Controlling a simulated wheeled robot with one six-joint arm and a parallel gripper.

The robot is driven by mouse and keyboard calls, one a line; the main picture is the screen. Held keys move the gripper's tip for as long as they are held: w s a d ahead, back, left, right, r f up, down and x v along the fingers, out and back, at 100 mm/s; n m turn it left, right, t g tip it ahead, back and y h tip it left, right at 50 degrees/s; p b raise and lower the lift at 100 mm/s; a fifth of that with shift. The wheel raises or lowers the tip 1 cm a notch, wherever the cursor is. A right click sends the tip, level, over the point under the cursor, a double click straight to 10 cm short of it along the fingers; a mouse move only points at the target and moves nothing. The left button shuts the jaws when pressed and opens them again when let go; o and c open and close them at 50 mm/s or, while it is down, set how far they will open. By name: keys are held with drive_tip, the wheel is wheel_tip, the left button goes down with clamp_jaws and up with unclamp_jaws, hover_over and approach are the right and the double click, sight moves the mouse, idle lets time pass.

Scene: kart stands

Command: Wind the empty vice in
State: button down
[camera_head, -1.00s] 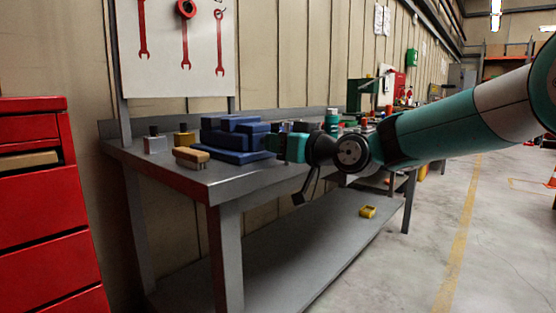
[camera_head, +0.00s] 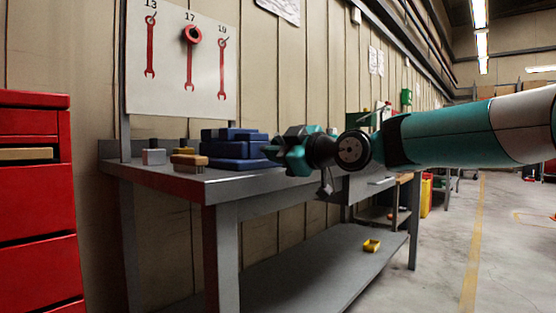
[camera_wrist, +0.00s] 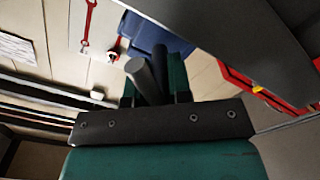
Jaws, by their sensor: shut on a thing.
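The blue vice (camera_head: 228,147) sits on the grey workbench (camera_head: 160,178), left of my gripper. It also shows in the wrist view (camera_wrist: 150,33), beyond the fingers. My gripper (camera_head: 272,152) is at the vice's right side at about its height. In the wrist view my gripper (camera_wrist: 154,85) has its teal fingers shut on a grey round bar (camera_wrist: 142,76), which looks like the vice's handle. A second dark bar lies close beside it. The jaw gap of the vice cannot be made out from here.
A wooden brush (camera_head: 189,160) and a small grey block (camera_head: 153,157) lie left of the vice. A board with red spanners (camera_head: 190,60) stands behind. A red drawer cabinet (camera_head: 35,200) is at left. Floor at right is clear.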

drive_tip(key=shift+n+b, duration=0.4)
drive_tip(key=shift+n, duration=0.2)
idle(0.4)
drive_tip(key=c, duration=1)
unclamp_jaws()
drive_tip(key=shift+c, duration=0.2)
drive_tip(key=p+v, duration=0.1)
drive_tip(key=v, duration=1.6)
drive_tip(key=shift+d, duration=0.2)
drive_tip(key=shift+s+f, duration=0.1)
drive_tip(key=shift+s, duration=0.05)
